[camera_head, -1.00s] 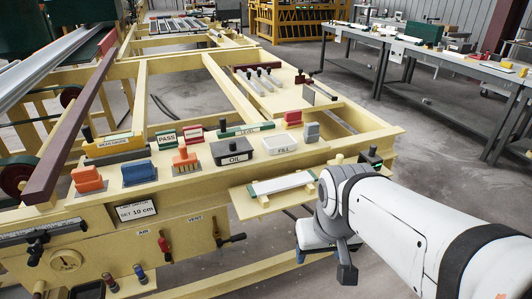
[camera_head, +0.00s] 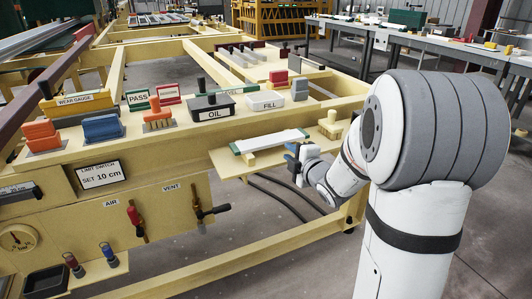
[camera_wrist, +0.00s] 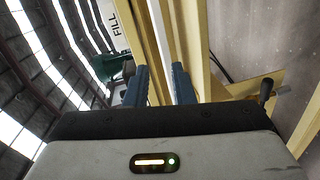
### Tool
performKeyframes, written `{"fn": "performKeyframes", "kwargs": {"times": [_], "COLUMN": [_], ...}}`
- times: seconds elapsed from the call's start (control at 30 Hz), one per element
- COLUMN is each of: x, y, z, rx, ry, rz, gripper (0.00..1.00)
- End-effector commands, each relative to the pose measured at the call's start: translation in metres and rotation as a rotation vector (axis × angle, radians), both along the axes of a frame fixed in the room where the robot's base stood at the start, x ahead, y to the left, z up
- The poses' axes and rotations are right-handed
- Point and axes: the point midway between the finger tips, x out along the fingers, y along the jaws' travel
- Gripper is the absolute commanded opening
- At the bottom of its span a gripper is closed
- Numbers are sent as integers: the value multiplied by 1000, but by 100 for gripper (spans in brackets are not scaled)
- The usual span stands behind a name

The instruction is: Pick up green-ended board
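The green-ended board (camera_head: 268,142) is a narrow white bar with a green tip at each end. In the head view it lies on blocks on a small yellow shelf (camera_head: 228,165) at the machine's front. My gripper (camera_head: 293,155) is low at the board's right, front side, with its blue fingers close to the board's right end. In the wrist view the two blue fingers of my gripper (camera_wrist: 160,75) are apart, and a pale strip that looks like the board (camera_wrist: 161,28) runs away between them. Contact cannot be made out.
Dark hoses (camera_head: 290,200) hang below the shelf. Open floor lies to the right.

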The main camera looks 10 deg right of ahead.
Motion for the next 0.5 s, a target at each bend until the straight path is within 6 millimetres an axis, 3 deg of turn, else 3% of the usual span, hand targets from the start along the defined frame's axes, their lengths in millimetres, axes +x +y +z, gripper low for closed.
{"fn": "performKeyframes", "kwargs": {"times": [0.03, 0.1, 0.33, 0.5], "x": [3, 5, 10, 27], "y": [1, 5, 11, 18], "z": [-17, -22, -24, -23], "rx": [-25, -54, -89, -89], "ry": [-44, -102, -182, -184], "rz": [39, 84, 141, 143], "gripper": [22, 22, 22, 22]}}
